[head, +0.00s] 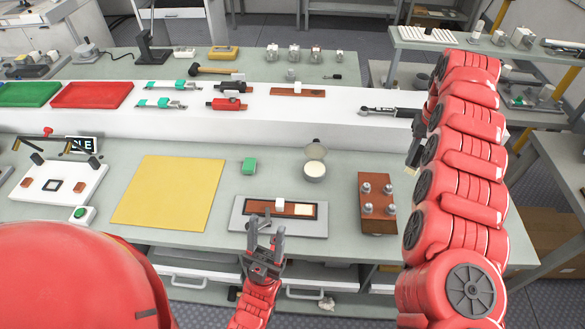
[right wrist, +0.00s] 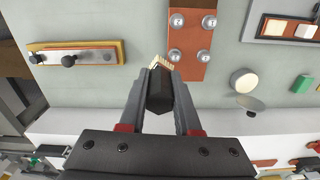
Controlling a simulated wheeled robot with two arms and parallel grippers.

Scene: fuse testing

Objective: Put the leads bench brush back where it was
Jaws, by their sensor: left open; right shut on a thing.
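The bench brush (right wrist: 160,92), with a dark handle and pale bristles, is between the fingers of my right gripper (right wrist: 162,84) in the right wrist view. The gripper is shut on it and holds it over the bench, beside the brown board with metal posts. In the head view my right gripper (head: 414,152) is small and partly hidden by my right arm, by the front of the white raised shelf. My left gripper (head: 266,228) is open and empty, at the front edge of the grey plate with the brown strip (head: 252,208).
The brown post board (head: 377,203), an open round tin (head: 315,168), a green block (head: 249,165) and a yellow mat (head: 170,192) lie on the bench. A yellow-edged board with black knobs (right wrist: 75,52) shows in the right wrist view. A torque wrench (head: 388,111) lies on the white shelf (head: 310,125).

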